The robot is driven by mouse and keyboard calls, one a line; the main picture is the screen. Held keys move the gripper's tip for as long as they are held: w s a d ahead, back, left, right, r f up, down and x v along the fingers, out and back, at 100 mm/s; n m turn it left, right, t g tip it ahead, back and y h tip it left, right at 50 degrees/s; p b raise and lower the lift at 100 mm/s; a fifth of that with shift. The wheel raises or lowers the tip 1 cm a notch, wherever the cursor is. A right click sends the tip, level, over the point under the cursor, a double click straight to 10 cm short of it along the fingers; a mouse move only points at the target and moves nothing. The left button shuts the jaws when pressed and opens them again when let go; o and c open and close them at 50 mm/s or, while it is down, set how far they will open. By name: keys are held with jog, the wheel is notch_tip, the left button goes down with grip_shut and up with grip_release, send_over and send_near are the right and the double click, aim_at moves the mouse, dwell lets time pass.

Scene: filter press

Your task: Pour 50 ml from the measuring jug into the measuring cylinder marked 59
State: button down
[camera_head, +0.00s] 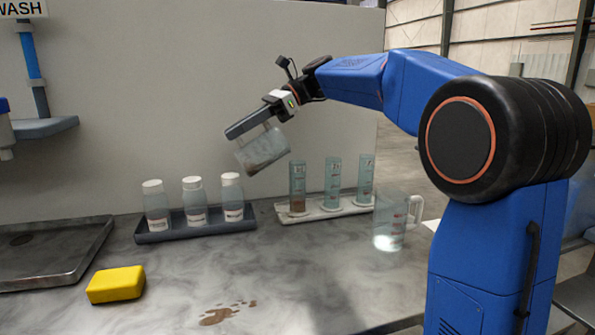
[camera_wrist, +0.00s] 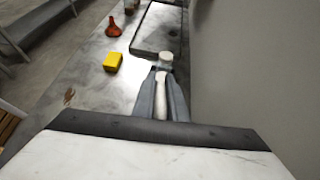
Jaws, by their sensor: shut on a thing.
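My gripper (camera_head: 250,122) is shut on a see-through jug (camera_head: 263,150) with murky brown liquid in it. The jug is tilted and held in the air, up and to the left of the cylinders. In the wrist view my fingers (camera_wrist: 162,98) close on a pale bar, likely its handle. Three measuring cylinders stand upright on a white rack (camera_head: 325,213): the left one (camera_head: 297,185) has brown matter low inside, the middle one (camera_head: 332,183) and right one (camera_head: 365,180) look empty. Their marks are too small to read. No stream of liquid shows.
A second jug (camera_head: 388,222) with clear liquid stands right of the rack. Three white-capped bottles (camera_head: 194,200) stand in a dark tray (camera_head: 200,230). A yellow sponge (camera_head: 116,284) and a brown spill (camera_head: 220,313) are at the front. A sink tray (camera_head: 45,275) is left.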

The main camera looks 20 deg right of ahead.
jog(key=shift+a+f+h, duration=0.4)
jog(key=shift+f+h, duration=0.3)
jog(key=shift+f, duration=0.05)
jog(key=f+h, duration=0.1)
jog(key=a+h, duration=0.1)
jog(key=h, duration=0.1)
jog(key=shift+a+f+b, duration=0.3)
jog(key=shift+f+b, duration=0.05)
jog(key=shift+s+a+r+h, duration=0.1)
jog(key=shift+a+r+h, duration=0.05)
jog(key=shift+a+h, duration=0.4)
jog(key=shift+a+r+h, duration=0.15)
jog(key=shift+a+h, duration=0.15)
jog(key=shift+h, duration=0.35)
jog(key=shift+a+f+t+h+b, duration=0.1)
jog(key=shift+a+f+h+b, duration=0.3)
jog(key=shift+h, duration=0.5)
jog(key=shift+a+f+t+h+b, duration=0.1)
jog(key=shift+a+f+h+b, duration=0.25)
jog(key=shift+h, duration=0.55)
jog(key=shift+a+f+t+h+b, duration=0.15)
jog(key=shift+a+f+h, duration=0.15)
jog(key=shift+f+h, duration=0.45)
jog(key=shift+r+h, duration=0.15)
jog(key=shift+h, duration=0.1)
jog(key=shift+s, duration=0.1)
